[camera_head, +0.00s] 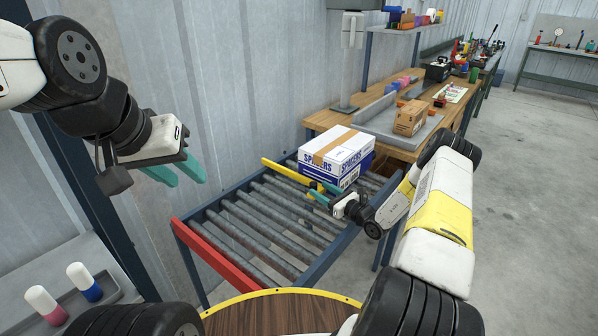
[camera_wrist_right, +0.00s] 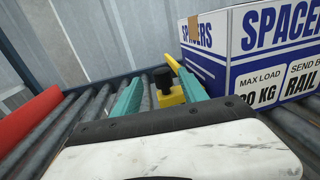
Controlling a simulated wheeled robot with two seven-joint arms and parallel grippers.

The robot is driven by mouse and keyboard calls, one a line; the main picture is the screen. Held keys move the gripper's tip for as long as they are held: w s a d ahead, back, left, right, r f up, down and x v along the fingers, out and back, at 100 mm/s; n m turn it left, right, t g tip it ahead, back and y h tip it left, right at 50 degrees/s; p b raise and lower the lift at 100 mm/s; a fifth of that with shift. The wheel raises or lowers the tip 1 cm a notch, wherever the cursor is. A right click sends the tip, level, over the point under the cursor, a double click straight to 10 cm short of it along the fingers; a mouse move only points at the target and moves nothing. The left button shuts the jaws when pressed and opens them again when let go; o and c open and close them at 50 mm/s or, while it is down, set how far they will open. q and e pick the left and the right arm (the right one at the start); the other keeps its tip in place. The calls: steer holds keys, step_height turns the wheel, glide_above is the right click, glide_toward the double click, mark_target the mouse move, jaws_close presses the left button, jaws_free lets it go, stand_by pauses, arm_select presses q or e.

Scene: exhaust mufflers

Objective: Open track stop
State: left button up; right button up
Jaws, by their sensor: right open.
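The track stop is a yellow bar (camera_head: 287,171) lying across the roller track in front of the spacers box. In the right wrist view its yellow end with a black block (camera_wrist_right: 163,82) shows between the teal fingers. My right gripper (camera_head: 322,192) is open at the near right end of the bar, with its fingers (camera_wrist_right: 160,92) on either side of that end. Whether they touch it I cannot tell. My left gripper (camera_head: 185,174) hangs empty at the left, above and away from the track, its teal fingers apart.
A white and blue spacers box (camera_head: 337,150) sits on the rollers (camera_head: 255,222) behind the bar. A red end plate (camera_head: 215,258) closes the track's near left end. A wooden bench (camera_head: 325,118) bears a small carton (camera_head: 411,117). Floor at the right is clear.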

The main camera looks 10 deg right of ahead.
steer(key=shift+w+f, duration=0.2)
steer(key=shift+f, duration=0.1)
steer(key=x, duration=0.7)
steer(key=shift+w, duration=0.25)
jaws_close()
stand_by(0.9)
